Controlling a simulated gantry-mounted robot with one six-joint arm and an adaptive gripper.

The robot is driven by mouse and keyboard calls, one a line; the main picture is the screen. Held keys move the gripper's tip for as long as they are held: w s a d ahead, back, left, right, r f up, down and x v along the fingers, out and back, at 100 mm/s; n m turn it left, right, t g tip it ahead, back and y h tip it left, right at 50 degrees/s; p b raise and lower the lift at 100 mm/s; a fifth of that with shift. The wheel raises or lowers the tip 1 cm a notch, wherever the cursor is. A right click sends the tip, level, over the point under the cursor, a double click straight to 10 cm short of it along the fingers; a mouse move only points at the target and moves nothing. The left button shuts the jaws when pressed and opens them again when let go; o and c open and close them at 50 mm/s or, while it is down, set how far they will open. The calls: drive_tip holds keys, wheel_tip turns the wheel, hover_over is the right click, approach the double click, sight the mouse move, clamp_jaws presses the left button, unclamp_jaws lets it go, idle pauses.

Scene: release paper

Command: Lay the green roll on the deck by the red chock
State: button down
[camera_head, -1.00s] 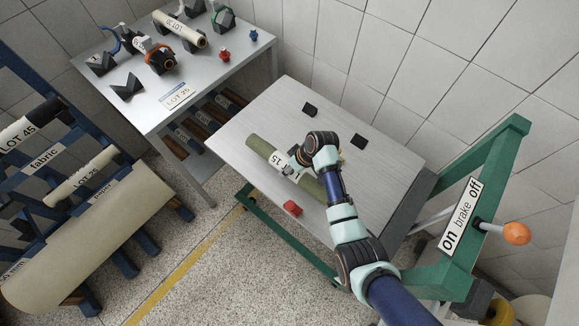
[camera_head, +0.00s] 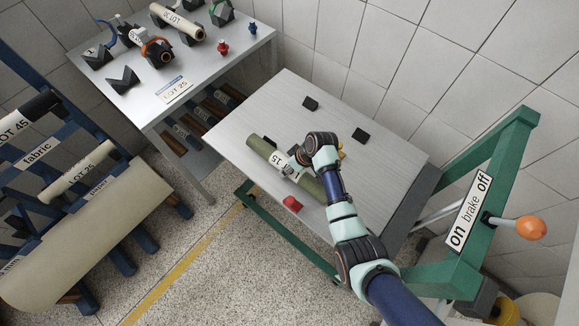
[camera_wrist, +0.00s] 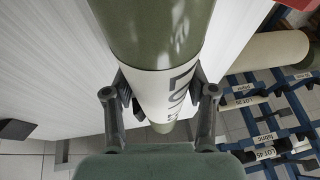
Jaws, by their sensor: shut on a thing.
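The green roll (camera_head: 261,146), with a white printed label around its middle, lies along the left part of the grey deck (camera_head: 235,125). My gripper (camera_head: 292,165) is shut on it at the label, with my arm crossing over its right part. In the wrist view the roll (camera_wrist: 150,30) runs between the two fingers (camera_wrist: 161,105), one on each side. I cannot tell whether the roll touches the deck or hangs just above it. The red chock (camera_head: 291,203) sits at the deck's near left edge, in front of the roll, apart from it.
Two black chocks (camera_head: 310,103) (camera_head: 361,135) sit on the deck's far half. A yellow thing shows partly behind my gripper. A green frame with an orange-knobbed brake lever (camera_head: 530,227) stands right. A steel table (camera_head: 205,95) and a roll rack (camera_head: 95,225) stand left.

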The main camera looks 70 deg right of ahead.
drive_tip(key=shift+f, duration=0.1)
drive_tip(key=shift+c, duration=1.4)
unclamp_jaws()
drive_tip(key=v, duration=1.2)
